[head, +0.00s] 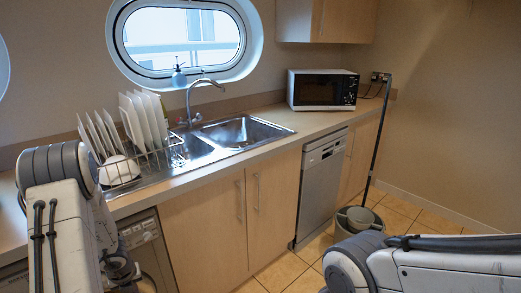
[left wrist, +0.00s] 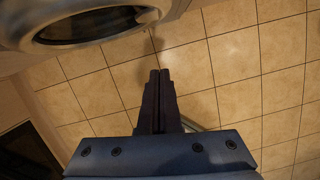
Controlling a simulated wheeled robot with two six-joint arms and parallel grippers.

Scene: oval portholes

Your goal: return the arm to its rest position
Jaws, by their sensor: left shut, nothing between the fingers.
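My left arm comes in from the left in the head view and hangs down in front of the counter; its gripper is not clear there. In the left wrist view my left gripper (left wrist: 159,75) is shut, its two dark fingers together with nothing between them. It points toward the tiled floor (left wrist: 240,60). My right arm shows at the lower right of the head view, but its gripper is out of the frame.
The counter (head: 215,172) holds a sink (head: 240,131), a rack of white plates (head: 145,118) and a microwave (head: 322,90). A dishwasher (head: 320,185) is below. A mop bucket (head: 359,219) stands on the floor. A round dark door (left wrist: 80,22) is near my left gripper.

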